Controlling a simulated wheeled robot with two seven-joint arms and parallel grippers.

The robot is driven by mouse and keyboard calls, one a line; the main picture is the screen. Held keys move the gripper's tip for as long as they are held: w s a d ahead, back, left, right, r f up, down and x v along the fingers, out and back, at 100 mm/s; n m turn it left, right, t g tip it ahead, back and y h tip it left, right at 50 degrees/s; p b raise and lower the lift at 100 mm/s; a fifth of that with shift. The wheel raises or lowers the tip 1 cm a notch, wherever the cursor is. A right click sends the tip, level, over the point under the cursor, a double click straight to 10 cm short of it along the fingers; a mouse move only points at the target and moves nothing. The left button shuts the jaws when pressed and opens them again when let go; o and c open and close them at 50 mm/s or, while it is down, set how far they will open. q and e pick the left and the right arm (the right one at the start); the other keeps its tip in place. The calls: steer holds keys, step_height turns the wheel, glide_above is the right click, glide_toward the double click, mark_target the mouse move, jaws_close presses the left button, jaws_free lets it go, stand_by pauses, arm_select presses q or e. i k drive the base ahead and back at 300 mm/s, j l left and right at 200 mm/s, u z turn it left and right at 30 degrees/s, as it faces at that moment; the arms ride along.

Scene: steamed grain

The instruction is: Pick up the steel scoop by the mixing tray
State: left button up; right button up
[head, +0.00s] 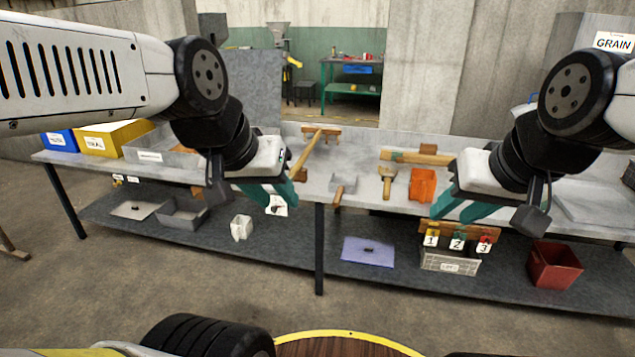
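A small grey metal scoop (342,183) with a brown handle (338,197) lies on the grey bench top near the middle, handle toward the front edge. A grey tray (150,155) with an unreadable white label stands on the left of the bench; my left arm partly covers it, and I cannot tell if it is the mixing tray. My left gripper (278,204) is open, its teal fingers apart, left of the scoop. My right gripper (453,214) is open at the bench's front edge, well right of the scoop. Both look empty.
A long wooden-handled tool (308,150) lies behind the scoop. Yellow (115,138) and blue (61,139) bins sit at far left. The lower shelf holds a red bin (555,266) and a numbered rack (458,231).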

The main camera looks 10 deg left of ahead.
mark_target(340, 185)
steer(key=u, duration=0.15)
steer(key=i+j+z, duration=0.45)
steer(key=i, duration=0.25)
steer(key=i+j+z, duration=0.4)
steer(key=i+j, duration=0.2)
